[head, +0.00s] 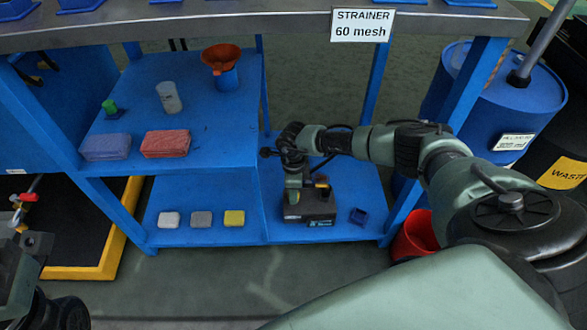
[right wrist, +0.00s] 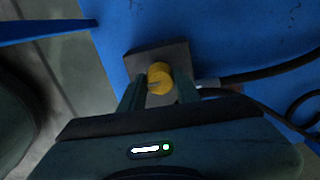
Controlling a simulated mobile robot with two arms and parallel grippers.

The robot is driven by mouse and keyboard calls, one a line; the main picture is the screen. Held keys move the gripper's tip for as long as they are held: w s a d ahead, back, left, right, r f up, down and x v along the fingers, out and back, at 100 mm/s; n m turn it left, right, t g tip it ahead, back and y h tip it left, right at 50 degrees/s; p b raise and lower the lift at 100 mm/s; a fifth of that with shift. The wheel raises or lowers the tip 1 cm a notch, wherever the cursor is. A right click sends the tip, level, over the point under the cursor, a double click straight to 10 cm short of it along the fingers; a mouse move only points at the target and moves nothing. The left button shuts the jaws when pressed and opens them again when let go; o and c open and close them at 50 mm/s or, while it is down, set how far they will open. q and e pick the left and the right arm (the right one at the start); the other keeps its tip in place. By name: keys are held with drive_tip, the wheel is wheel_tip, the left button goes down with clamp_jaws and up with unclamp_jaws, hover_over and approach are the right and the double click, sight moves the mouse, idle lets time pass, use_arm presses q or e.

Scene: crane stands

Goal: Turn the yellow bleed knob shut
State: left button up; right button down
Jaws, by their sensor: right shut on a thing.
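The yellow bleed knob (right wrist: 159,78) sits on a grey block (right wrist: 140,64) in the right wrist view. My right gripper (right wrist: 158,90) has one finger on each side of the knob and is shut on it. In the head view my right gripper (head: 296,183) points down at a dark box (head: 318,206) on the lower blue shelf. The knob is hard to make out there behind the gripper. Part of my left gripper (head: 30,243) shows at the left edge, away from the box; its jaws are not clear.
A black hose (right wrist: 268,72) runs beside the block. Several sponges and blocks lie to the left. The blue shelf frame and metal top (head: 250,22) surround the arm.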

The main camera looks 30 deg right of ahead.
drive_tip(key=shift+n, duration=0.6)
drive_tip(key=c, duration=1)
unclamp_jaws()
